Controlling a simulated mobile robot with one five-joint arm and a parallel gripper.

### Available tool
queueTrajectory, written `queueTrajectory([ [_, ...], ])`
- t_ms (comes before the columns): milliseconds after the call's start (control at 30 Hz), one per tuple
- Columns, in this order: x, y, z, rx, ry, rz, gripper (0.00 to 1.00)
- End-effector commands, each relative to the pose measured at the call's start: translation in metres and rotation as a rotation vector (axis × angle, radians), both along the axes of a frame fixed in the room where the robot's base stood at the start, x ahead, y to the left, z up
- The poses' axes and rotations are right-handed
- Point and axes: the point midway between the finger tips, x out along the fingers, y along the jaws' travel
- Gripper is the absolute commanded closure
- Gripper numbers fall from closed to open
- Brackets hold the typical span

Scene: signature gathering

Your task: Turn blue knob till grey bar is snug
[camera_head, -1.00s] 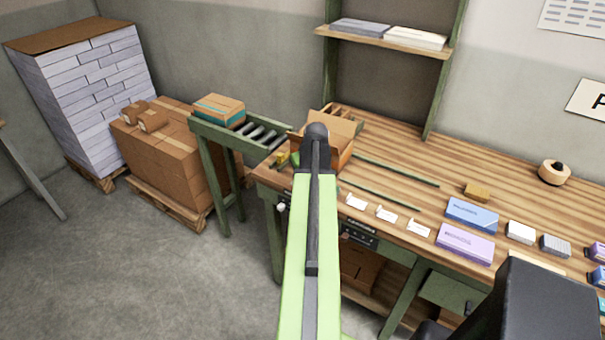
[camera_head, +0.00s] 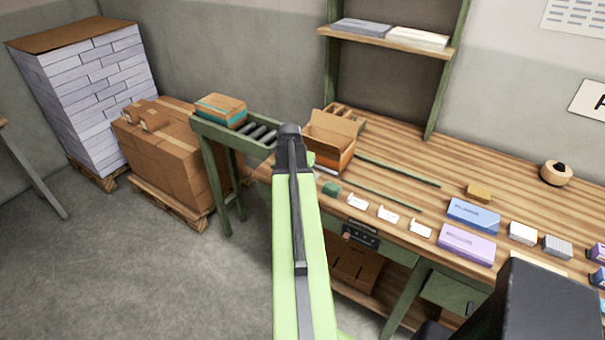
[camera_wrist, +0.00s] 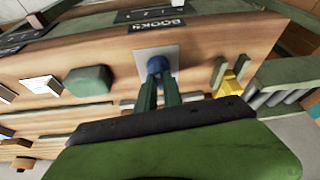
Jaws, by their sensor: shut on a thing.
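In the wrist view the blue knob (camera_wrist: 156,65) stands on a pale square plate (camera_wrist: 144,54) at the edge of the wooden bench. My gripper (camera_wrist: 158,82) has its two dark green fingers close together at the knob, shut on it. The fingers cover the knob's lower part, so its turn angle cannot be read. In the head view my arm hides the knob and the fingertips.
A green block (camera_wrist: 88,80) sits beside the knob; it also shows in the head view (camera_head: 331,189). A yellow piece (camera_wrist: 229,84) is on the other side. An open carton (camera_head: 330,140), small white cards (camera_head: 357,202) and thin green rails (camera_head: 398,171) are on the bench.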

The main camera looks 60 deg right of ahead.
Motion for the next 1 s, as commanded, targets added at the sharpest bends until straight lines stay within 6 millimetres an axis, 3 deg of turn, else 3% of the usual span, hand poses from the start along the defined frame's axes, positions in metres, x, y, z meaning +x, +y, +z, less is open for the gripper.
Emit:
queueTrajectory([
  [333, 0.0004, 0.0009, -0.0005, 0.003, 0.002, -0.120, 1.00],
  [833, 0.0003, 0.0012, -0.0005, 0.004, 0.002, -0.138, 1.00],
  [867, 0.0003, 0.0013, -0.0005, 0.004, 0.002, -0.138, 0.88],
  [1000, 0.0006, 0.0010, -0.0005, 0.003, 0.001, -0.137, 0.70],
])
